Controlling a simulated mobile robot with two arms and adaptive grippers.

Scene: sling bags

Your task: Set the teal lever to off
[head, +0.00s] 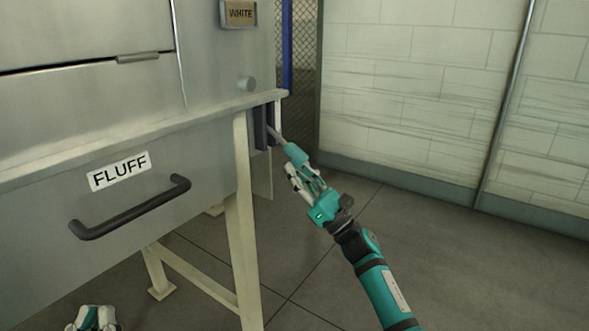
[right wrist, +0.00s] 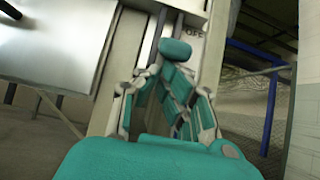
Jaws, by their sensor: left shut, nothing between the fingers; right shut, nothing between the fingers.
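The teal lever (head: 296,154) sticks out down and to the right from a dark slotted bracket (head: 264,128) on the side of the grey machine. Its teal grip also shows in the right wrist view (right wrist: 175,50), just below and left of a small OFF label (right wrist: 195,33). My right gripper (head: 293,172) is shut with its fingertips right at the grip's lower end; exact contact is hard to tell. Its fingers also show in the right wrist view (right wrist: 165,78), with nothing held. My left gripper (head: 96,318) is shut and empty at the bottom left, partly cut off.
A pale support leg (head: 244,225) stands left of my right arm. Open floor lies to the right, before a white block wall (head: 410,95).

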